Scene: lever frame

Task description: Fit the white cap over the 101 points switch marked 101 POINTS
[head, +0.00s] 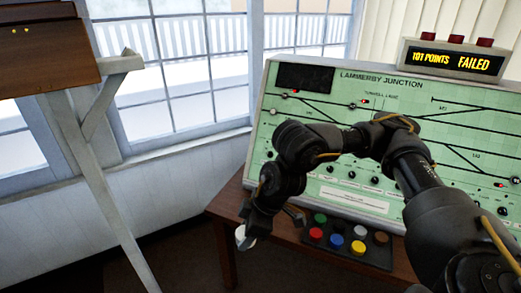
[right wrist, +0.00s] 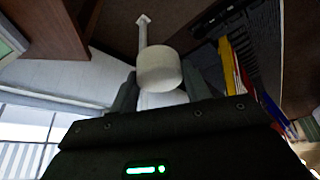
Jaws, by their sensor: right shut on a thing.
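My right gripper (head: 254,230) hangs low at the left front corner of the desk in the head view. It is shut on the white cap (head: 241,234), which sticks out below its fingers. In the right wrist view the cap (right wrist: 159,68) is a pale round cylinder between the two fingers (right wrist: 158,90). The green panel (head: 285,112), titled LAMMERBY JUNCTION, carries a row of small black switches (head: 374,180); their labels are too small to read, so I cannot tell which is 101 POINTS. My arm hides part of the panel. The cap is well apart from the panel. My left gripper is not in view.
A dark tray (head: 340,255) of coloured caps stands on the wooden desk (head: 226,208) before the panel. A display (head: 456,62) above reads 101 POINTS FAILED. A braced post (head: 100,185) and a brown wooden box (head: 45,50) stand left, by the windows.

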